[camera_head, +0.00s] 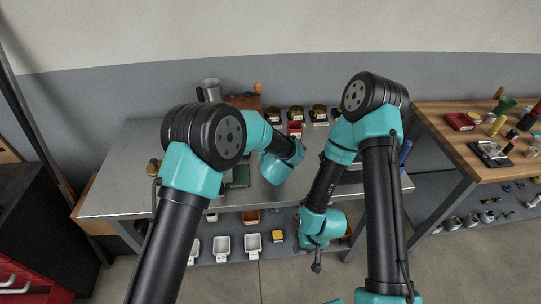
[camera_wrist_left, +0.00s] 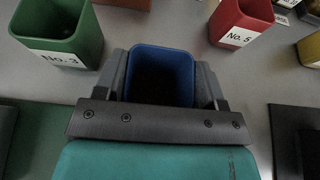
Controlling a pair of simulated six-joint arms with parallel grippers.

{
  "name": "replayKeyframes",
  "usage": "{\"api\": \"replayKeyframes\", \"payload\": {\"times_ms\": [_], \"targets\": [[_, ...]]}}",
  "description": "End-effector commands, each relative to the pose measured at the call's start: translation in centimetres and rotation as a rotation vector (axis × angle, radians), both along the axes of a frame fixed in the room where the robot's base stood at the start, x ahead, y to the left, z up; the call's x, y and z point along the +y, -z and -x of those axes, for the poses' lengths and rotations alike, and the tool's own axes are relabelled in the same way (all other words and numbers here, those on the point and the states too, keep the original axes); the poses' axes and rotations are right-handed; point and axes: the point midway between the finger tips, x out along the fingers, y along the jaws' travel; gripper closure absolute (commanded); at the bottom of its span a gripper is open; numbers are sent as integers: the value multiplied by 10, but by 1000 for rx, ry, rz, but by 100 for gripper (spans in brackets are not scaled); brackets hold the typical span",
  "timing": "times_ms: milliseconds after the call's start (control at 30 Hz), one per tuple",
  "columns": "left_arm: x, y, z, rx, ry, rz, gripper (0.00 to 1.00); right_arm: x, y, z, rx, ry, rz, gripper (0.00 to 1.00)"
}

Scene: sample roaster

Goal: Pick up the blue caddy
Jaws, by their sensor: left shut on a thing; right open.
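The blue caddy (camera_wrist_left: 161,72) is in the middle of the left wrist view, seen from above with a dark inside. My left gripper (camera_wrist_left: 167,92) has a finger on each side of it and is shut on it. I cannot tell whether the caddy touches the table or is lifted. In the head view my left arm hides the blue caddy. My right gripper (camera_head: 316,264) is open and empty, hanging low in front of the table, away from the caddy.
A green caddy labelled No. 3 (camera_wrist_left: 62,30) stands to the left, and a red caddy labelled No. 5 (camera_wrist_left: 240,22) to the right. The steel table (camera_head: 130,160) has several jars at the back. A wooden table (camera_head: 450,112) with tools stands at right.

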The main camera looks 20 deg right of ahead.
Motion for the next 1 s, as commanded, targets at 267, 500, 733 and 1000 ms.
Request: {"api": "replayKeyframes", "payload": {"times_ms": [267, 500, 733, 1000], "targets": [[0, -1, 0, -1, 0, 0, 65, 0, 0, 0, 0, 0, 0, 57], [0, -15, 0, -1, 0, 1, 65, 0, 0, 0, 0, 0, 0, 57], [2, -37, 8, 1, 1, -2, 65, 0, 0, 0, 0, 0, 0, 57], [16, -41, 58, 1, 3, -2, 65, 0, 0, 0, 0, 0, 0, 57]]}}
